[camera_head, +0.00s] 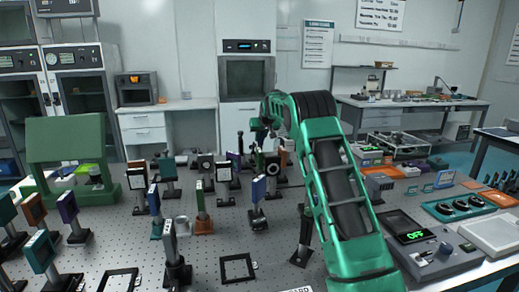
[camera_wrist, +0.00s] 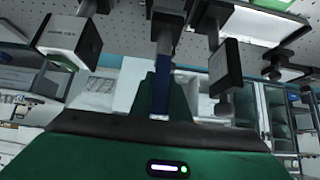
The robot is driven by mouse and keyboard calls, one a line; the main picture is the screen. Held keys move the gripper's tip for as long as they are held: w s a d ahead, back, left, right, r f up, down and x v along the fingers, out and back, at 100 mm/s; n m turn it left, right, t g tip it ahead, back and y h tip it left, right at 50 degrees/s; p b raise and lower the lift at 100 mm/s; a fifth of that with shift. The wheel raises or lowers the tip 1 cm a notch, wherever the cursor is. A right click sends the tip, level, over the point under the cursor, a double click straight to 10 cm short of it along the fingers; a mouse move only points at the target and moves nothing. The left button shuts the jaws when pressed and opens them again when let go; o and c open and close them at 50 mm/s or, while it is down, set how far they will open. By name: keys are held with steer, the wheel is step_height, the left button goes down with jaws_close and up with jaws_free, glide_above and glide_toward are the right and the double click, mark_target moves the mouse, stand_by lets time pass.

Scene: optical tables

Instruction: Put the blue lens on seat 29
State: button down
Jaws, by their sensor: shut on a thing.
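My gripper (camera_head: 258,130) is far out over the back of the optical table, at the end of my green arm. In the wrist view, a thin blue plate (camera_wrist: 160,97), seen edge-on with its post above it, sits at the middle of my gripper, which is shut on it. I take this to be the blue lens. The picture there is upside down, with the table top at the upper edge. The fingertips are hard to make out. Several other blue plates stand on posts, one at the front middle (camera_head: 258,188). No seat number is readable, so I cannot tell which is seat 29.
Many posted optics crowd the perforated table (camera_head: 200,262). Two black square frames, one at front middle (camera_head: 223,268), lie flat. A green housing (camera_head: 65,140) stands at left. In the wrist view, a white-faced block (camera_wrist: 66,42) is close by.

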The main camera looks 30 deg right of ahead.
mark_target(260, 145)
steer(key=shift+f, duration=2.15)
steer(key=c, duration=1.7)
jaws_free()
steer(key=shift+f, duration=0.15)
steer(key=v, duration=1.2)
steer(key=shift+s, duration=0.1)
